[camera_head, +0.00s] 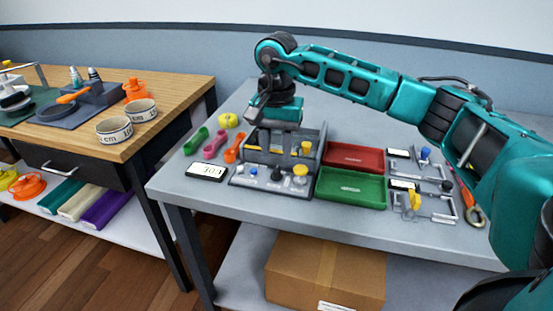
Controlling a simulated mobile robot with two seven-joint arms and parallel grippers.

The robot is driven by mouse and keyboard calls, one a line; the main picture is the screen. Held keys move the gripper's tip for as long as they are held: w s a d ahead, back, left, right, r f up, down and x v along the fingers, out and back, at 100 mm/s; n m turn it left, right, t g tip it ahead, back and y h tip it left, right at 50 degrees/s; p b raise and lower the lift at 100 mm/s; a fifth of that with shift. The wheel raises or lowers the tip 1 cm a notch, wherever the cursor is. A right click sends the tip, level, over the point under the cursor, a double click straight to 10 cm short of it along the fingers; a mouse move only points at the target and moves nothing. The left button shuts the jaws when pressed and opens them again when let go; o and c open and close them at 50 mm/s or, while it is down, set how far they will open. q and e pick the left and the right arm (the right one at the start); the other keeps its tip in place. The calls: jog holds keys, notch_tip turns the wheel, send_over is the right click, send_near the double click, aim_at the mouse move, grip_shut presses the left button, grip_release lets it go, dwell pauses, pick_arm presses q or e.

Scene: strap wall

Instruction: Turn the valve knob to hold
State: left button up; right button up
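A grey panel unit (241,181) stands on the grey table. Its front row carries a small blue knob (253,171), a black knob (277,174) and a yellow knob (300,170). Small labels sit by them, too small to read, so I cannot tell which is the valve knob or where it points. My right gripper (274,127) hangs down over the back of the unit, above and behind the knobs and apart from them. Its fingertips are too small and dark to show whether it is open or shut. My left gripper is not in view.
A red tray (353,155) and a green tray (350,188) lie right of the unit. A white display (206,172) and colored tools lie left. Small fixtures (402,184) and orange-handled pliers (475,214) are at right. A wooden bench (180,92) stands left, across a gap.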

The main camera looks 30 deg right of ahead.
aim_at(276, 169)
notch_tip(276, 169, up, 8)
jog(key=shift+r, duration=0.15)
dwell(0.6)
